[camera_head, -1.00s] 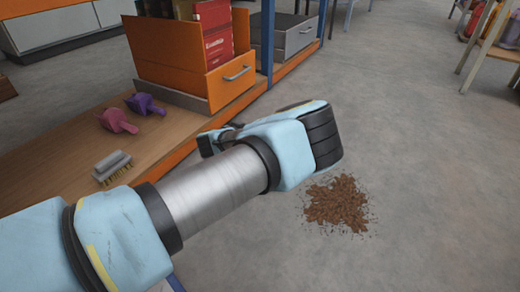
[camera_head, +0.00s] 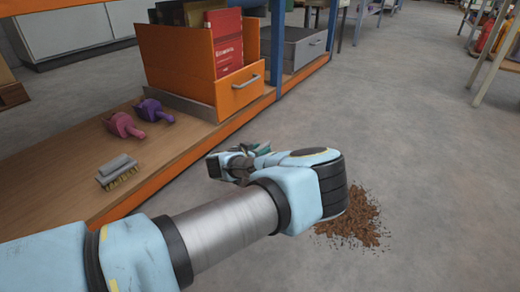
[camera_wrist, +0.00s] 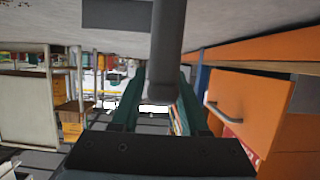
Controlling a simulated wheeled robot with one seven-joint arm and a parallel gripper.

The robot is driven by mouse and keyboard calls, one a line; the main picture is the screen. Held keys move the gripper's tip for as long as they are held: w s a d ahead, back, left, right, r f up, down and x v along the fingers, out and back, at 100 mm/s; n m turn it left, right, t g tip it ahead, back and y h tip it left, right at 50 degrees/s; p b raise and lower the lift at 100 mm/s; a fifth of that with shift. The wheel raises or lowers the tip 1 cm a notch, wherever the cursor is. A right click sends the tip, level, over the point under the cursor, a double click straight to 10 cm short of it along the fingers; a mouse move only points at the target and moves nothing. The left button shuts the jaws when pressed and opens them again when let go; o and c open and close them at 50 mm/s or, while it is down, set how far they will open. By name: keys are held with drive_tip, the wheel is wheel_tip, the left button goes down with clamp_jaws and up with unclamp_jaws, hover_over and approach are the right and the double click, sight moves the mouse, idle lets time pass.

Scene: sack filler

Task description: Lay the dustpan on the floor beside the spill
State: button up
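The spill (camera_head: 365,218) is a brown, crumbly heap on the grey floor, partly hidden behind my arm in the head view. My gripper (camera_head: 258,150) is above the floor, left of the spill and near the shelf. In the wrist view its teal fingers (camera_wrist: 160,90) flank a dark grey handle with a rounded end, apparently the dustpan (camera_wrist: 168,40). A flat grey panel shows beside the handle at the top; I cannot tell if it is the pan. The dustpan is hidden behind my arm in the head view. No contact with the floor is visible.
A low wooden shelf (camera_head: 60,195) with an orange edge runs along the left. It bears a pink scoop (camera_head: 122,125), a purple scoop (camera_head: 152,110), a brush (camera_head: 118,171) and an orange box (camera_head: 180,60). The floor right of the spill is clear.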

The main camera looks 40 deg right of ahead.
drive_tip(key=shift+o, duration=0.8)
